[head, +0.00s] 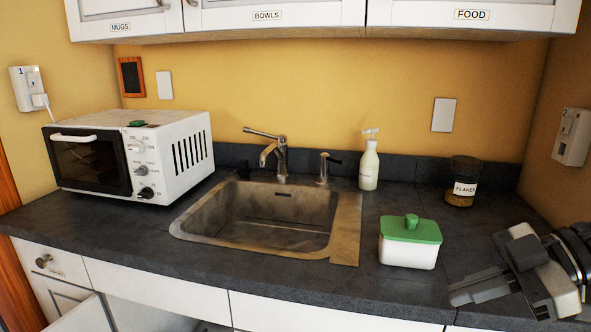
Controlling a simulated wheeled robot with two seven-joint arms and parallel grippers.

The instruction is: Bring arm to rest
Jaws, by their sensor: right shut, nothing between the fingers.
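My right gripper (480,290) is at the lower right of the head view, over the right end of the dark countertop (330,281). Its fingers point left and are shut with nothing between them. The gripper is to the right of a white container with a green lid (410,242), apart from it. The rest of the right arm runs out of the picture at the right edge. My left gripper is not in the head view.
A sink (260,235) with a tap (279,160) is in the middle. A microwave (130,155) stands left. A soap bottle (369,163) and a flakes jar (463,182) stand behind the container. Cupboards (270,18) hang above. A drawer or door below left appears open.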

